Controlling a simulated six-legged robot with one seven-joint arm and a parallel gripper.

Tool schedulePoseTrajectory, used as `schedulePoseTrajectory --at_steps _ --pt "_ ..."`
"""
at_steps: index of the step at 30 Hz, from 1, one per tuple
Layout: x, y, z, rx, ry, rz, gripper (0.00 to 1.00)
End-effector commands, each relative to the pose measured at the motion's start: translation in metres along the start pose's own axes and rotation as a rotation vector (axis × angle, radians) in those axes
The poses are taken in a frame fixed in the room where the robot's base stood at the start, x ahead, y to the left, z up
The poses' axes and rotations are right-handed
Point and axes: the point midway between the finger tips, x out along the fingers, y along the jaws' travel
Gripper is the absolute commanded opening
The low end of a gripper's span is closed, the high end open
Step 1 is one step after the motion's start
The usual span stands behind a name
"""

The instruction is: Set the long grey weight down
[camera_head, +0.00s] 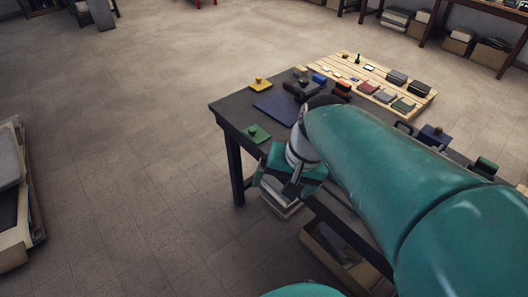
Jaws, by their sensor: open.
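My gripper (292,187) hangs at the end of my teal arm, beside the front edge of the dark table (228,115). Its jaws are small and partly hidden by the wrist; they look open, with nothing clearly between them. I cannot pick out the long grey weight for certain. A dark grey piece (309,88) lies on the table just behind my wrist, partly hidden by it. A dark blue flat cover (274,107) lies to the left of my wrist. My arm hides much of the tabletop.
A yellow piece with a knob (260,85) and a green one (257,133) sit near the table's left end. A knobbed blue block (434,135) stands right of my arm.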

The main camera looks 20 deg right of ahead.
Motion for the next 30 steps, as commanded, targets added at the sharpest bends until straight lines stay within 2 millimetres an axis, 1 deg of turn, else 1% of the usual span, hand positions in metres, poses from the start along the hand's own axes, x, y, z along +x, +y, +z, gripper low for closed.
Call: schedulePoseTrajectory --at_steps 1,3,6,9,13,30 --pt "-0.01 -0.008 0.008 -0.103 0.058 0.024 0.91" --pt "-0.022 -0.013 0.016 -0.23 0.135 0.06 0.91" --pt "-0.036 -0.019 0.023 -0.375 0.229 0.095 0.91" --pt "-0.046 -0.023 0.028 -0.464 0.291 0.115 0.91" --pt "-0.05 -0.024 0.029 -0.504 0.318 0.125 0.91" --pt "-0.05 -0.024 0.029 -0.502 0.317 0.125 0.91"
